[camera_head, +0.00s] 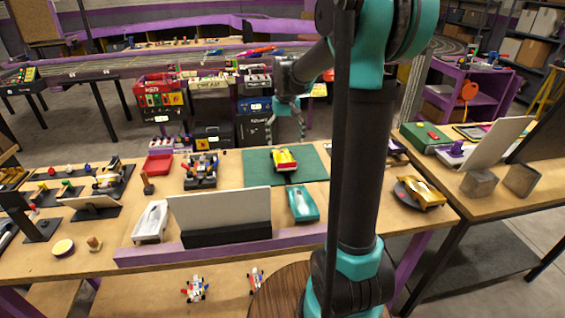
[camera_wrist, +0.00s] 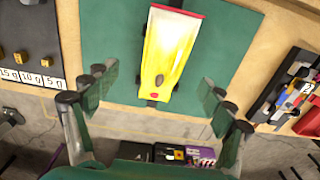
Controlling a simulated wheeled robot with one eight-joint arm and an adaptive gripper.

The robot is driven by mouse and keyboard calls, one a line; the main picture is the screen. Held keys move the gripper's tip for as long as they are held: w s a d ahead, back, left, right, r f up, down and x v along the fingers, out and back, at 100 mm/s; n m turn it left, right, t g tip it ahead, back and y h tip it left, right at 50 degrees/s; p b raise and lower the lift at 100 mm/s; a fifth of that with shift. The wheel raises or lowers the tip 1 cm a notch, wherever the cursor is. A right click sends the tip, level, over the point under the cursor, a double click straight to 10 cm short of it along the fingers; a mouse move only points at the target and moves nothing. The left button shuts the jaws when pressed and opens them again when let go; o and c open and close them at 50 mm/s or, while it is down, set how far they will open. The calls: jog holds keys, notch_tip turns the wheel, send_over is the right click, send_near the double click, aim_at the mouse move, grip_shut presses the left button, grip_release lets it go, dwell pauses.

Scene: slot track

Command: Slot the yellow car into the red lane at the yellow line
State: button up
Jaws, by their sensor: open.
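The yellow car (camera_head: 284,158), with red along one end, sits on a green mat (camera_head: 255,172) on the workbench. It also shows in the wrist view (camera_wrist: 170,50), lying lengthwise at top centre. My gripper (camera_head: 287,136) is open and empty, above the far edge of the mat. In the wrist view its fingers (camera_wrist: 155,92) are spread wide, with the car's near end just beyond the gap between them. A grey slot track (camera_head: 90,66) with purple edging runs across the back. I cannot make out its red lane or yellow line.
A yellow-orange car body (camera_head: 420,192) rests on a dark disc at right. A teal car body (camera_head: 302,203) and a white one (camera_head: 150,222) flank a white board (camera_head: 220,210). A red tray (camera_head: 158,164) lies left of the mat. Stacked crates (camera_head: 162,98) stand behind the bench.

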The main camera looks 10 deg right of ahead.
aim_at(283, 155)
notch_tip(283, 155, down, 3)
jog(key=shift+r, duration=0.1)
jog(key=shift+w+a+f, duration=0.15)
jog(key=shift+a+f, duration=0.05)
jog(key=shift+f, duration=1.15)
jog(key=shift+w+a+f, duration=0.15)
jog(key=shift+f, duration=1.15)
jog(key=c, duration=1.4)
notch_tip(283, 155, up, 20)
